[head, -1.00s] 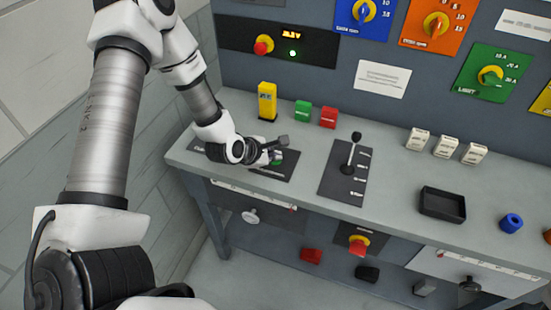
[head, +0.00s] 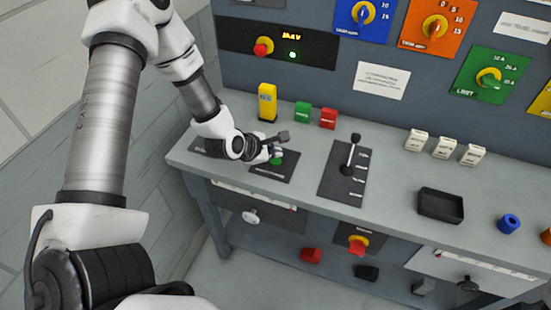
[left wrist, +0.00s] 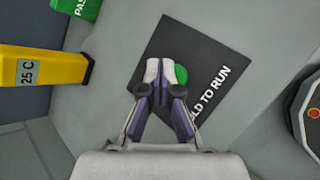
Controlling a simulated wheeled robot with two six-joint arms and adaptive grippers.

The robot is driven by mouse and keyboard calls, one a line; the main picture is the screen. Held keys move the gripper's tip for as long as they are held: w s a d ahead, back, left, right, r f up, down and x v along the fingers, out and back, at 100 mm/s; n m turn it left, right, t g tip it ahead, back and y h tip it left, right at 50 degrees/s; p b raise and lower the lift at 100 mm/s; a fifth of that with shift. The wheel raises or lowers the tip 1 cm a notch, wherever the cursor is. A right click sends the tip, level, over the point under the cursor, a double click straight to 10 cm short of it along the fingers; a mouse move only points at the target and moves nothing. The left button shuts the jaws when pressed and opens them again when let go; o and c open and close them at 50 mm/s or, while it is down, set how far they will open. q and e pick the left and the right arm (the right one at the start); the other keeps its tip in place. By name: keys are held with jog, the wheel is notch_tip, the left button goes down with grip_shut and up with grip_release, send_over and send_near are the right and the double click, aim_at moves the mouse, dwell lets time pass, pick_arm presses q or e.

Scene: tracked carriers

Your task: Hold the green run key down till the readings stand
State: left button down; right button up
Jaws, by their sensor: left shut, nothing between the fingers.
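The green run key (head: 278,160) is a round button on a dark plate (head: 266,170) on the bench; it also shows in the left wrist view (left wrist: 181,74), partly hidden by my fingers. The plate's visible lettering there reads "LD TO RUN". My left gripper (head: 277,151) is shut and empty, its fingertips over or beside the key; I cannot tell whether they touch it. The fingertips also show in the left wrist view (left wrist: 160,72). A black display panel (head: 320,52) with amber digits and a lit green lamp (head: 292,55) stands behind. My right gripper is not in view.
A yellow block (head: 267,102), marked 25 C in the wrist view, stands behind the key beside a green block (head: 302,112) and a red block (head: 328,118). A black lever (head: 350,155) rises to the right. A dark tray (head: 441,205) lies further right.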

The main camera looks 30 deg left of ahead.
aim_at(274, 161)
pick_arm(q)
jog(key=shift+r+p, duration=1.75)
jog(key=shift+r, duration=0.8)
jog(key=shift+f, duration=0.1)
